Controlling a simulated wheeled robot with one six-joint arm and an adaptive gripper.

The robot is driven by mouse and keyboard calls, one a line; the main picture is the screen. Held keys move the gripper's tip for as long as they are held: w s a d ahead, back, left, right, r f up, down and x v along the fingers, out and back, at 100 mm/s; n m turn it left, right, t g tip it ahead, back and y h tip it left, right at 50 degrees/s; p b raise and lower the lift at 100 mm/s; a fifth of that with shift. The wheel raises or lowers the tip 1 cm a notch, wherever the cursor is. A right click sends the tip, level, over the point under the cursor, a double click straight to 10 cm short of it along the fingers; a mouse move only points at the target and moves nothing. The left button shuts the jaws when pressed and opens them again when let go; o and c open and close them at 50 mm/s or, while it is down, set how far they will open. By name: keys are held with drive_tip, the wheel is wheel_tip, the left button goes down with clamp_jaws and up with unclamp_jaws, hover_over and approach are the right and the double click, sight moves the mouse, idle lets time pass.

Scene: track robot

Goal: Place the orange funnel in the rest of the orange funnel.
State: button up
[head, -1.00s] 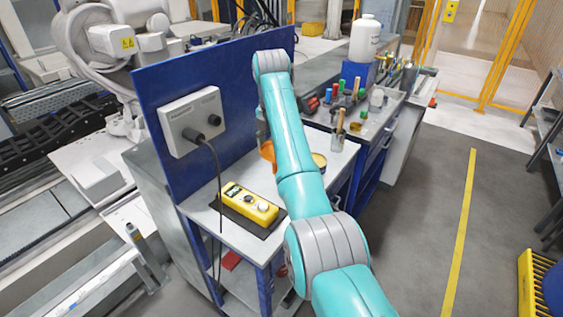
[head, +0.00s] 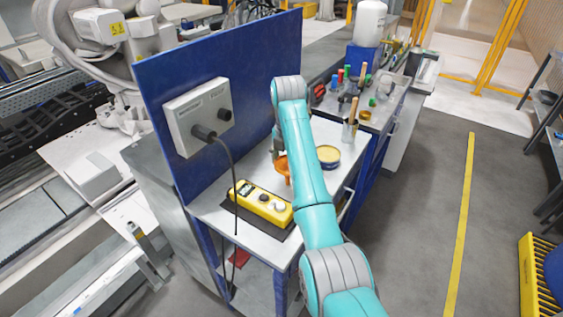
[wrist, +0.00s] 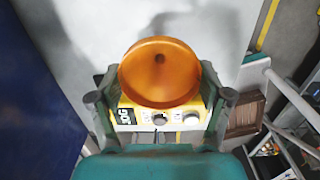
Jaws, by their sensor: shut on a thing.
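The orange funnel (wrist: 160,72) is in my gripper (wrist: 160,97), its wide mouth facing the wrist camera and its dark hole in the middle. The fingers stand on both sides of it. In the head view the funnel (head: 283,166) shows as a small orange piece left of my teal arm, above the light bench top (head: 262,160). My arm hides part of it there. I cannot make out the funnel's rest for certain in either view.
A yellow control box (head: 262,205) lies on a dark mat near the bench's front. A round yellow-rimmed dish (head: 328,155) and a cup with a brush (head: 350,130) stand right of my arm. A blue panel (head: 225,90) with a grey socket box (head: 200,115) borders the left.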

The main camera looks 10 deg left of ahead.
drive_tip(key=shift+d+f, duration=0.1)
drive_tip(key=shift+f, duration=0.25)
drive_tip(key=o, duration=0.8)
drive_tip(key=shift+f, duration=0.1)
